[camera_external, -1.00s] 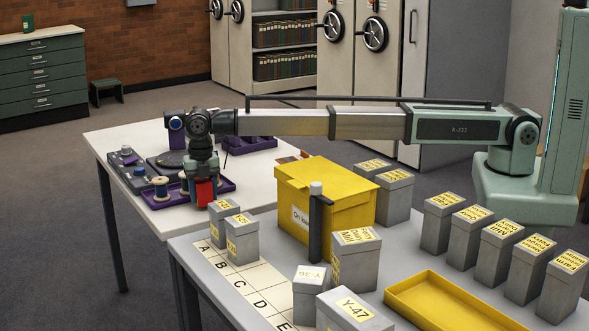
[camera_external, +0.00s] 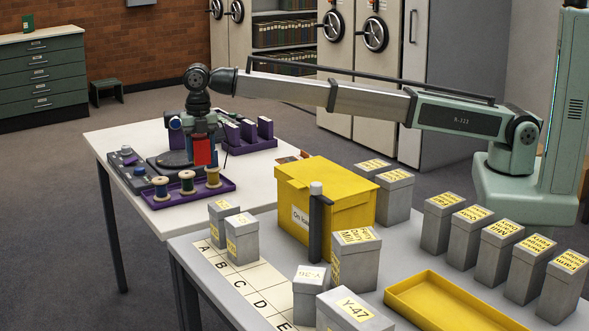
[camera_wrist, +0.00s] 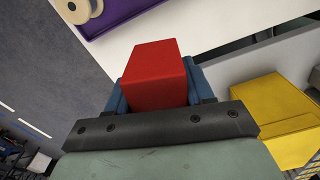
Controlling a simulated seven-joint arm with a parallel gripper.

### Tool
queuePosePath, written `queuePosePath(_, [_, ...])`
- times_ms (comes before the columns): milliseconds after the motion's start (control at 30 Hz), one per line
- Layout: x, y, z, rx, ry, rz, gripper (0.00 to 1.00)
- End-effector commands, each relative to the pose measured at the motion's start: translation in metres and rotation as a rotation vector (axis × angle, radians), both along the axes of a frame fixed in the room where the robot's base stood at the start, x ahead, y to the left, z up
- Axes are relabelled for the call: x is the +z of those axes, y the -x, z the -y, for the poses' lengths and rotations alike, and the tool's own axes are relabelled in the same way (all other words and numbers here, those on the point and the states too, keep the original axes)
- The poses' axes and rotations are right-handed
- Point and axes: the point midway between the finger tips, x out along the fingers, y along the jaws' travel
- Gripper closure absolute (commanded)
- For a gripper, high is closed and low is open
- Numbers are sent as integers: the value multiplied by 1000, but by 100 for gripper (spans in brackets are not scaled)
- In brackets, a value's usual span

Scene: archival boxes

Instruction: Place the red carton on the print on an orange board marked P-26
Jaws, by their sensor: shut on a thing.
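The red carton (camera_external: 204,151) is held in my gripper (camera_external: 204,158), above the white table at the back left. It also shows in the wrist view (camera_wrist: 155,76), where blue finger pads lie on both sides of it and my gripper (camera_wrist: 155,95) is shut on it. The carton hangs upright, apart from the tabletop. No print on an orange board marked P-26 can be made out; a small orange-brown edge (camera_external: 290,159) shows behind the yellow box, too little to identify.
A purple tray with spools (camera_external: 165,199) and a purple rack (camera_external: 250,143) stand on the white table (camera_external: 160,222). A yellow box (camera_external: 335,205), grey cartons (camera_external: 355,262) and a yellow tray (camera_external: 440,318) stand on the nearer grey table. A dark post (camera_external: 316,230) rises beside the yellow box.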

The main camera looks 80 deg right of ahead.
Motion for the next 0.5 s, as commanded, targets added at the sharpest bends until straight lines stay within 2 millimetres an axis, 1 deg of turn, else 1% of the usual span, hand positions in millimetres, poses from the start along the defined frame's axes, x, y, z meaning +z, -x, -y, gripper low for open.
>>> queuePosePath(133, [25,-1,0,0,-1,2,79])
queuePosePath(200, [21,4,19,-21,1,-1,79])
queuePosePath(267, [21,6,31,-35,0,-1,79])
queuePosePath(367, [21,11,54,-63,0,-1,79])
queuePosePath(467, [22,18,83,-97,0,-1,79])
queuePosePath(500, [22,21,97,-114,0,-1,79])
